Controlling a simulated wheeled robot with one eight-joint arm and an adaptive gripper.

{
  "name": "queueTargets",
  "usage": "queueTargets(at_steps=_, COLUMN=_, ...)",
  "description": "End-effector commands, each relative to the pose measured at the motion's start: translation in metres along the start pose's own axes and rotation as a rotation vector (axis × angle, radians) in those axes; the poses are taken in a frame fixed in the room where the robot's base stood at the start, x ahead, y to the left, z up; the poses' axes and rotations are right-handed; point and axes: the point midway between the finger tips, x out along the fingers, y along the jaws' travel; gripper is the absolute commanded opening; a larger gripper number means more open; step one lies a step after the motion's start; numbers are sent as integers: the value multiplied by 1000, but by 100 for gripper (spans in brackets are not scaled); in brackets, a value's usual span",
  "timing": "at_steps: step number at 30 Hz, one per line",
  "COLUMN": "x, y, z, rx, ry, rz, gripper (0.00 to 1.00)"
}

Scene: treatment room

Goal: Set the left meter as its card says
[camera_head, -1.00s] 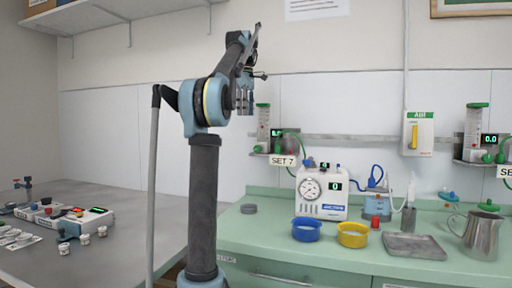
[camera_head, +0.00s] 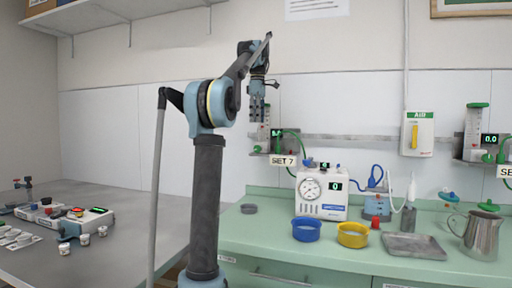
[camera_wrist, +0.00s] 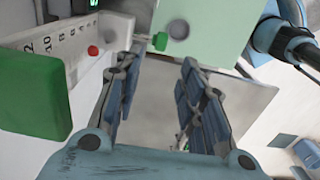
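The left meter (camera_head: 266,141) is on the wall rail, with a clear tube, green fittings and a small green-digit display, partly hidden by my gripper. Its card (camera_head: 283,160) reads SET 7. My gripper (camera_head: 257,116) hangs fingers-down in front of the tube. In the wrist view my gripper (camera_wrist: 160,100) has its two fingers apart with nothing held. There the left meter's numbered scale (camera_wrist: 60,42) lies at the upper left, with a red float and a large green part. A small green knob (camera_wrist: 160,41) shows beyond the fingertips. Contact cannot be told.
A similar right meter (camera_head: 473,135) reads 0.0, its card cut off. Below the left meter stands a white gauge box (camera_head: 321,195) reading 0. Blue bowl (camera_head: 306,229), yellow bowl (camera_head: 352,235), metal tray (camera_head: 413,246) and jug (camera_head: 482,235) stand on the green counter (camera_head: 260,232).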

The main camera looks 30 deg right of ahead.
Motion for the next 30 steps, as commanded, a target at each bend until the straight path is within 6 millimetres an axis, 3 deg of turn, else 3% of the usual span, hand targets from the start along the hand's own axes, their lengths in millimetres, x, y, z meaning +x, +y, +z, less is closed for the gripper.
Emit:
queueTargets(at_steps=21, x=104, y=0, z=0, rx=0, ry=0, rz=0, gripper=37)
queueTargets(at_steps=30, x=122, y=-1, z=0, rx=0, ry=0, rz=0, gripper=37)
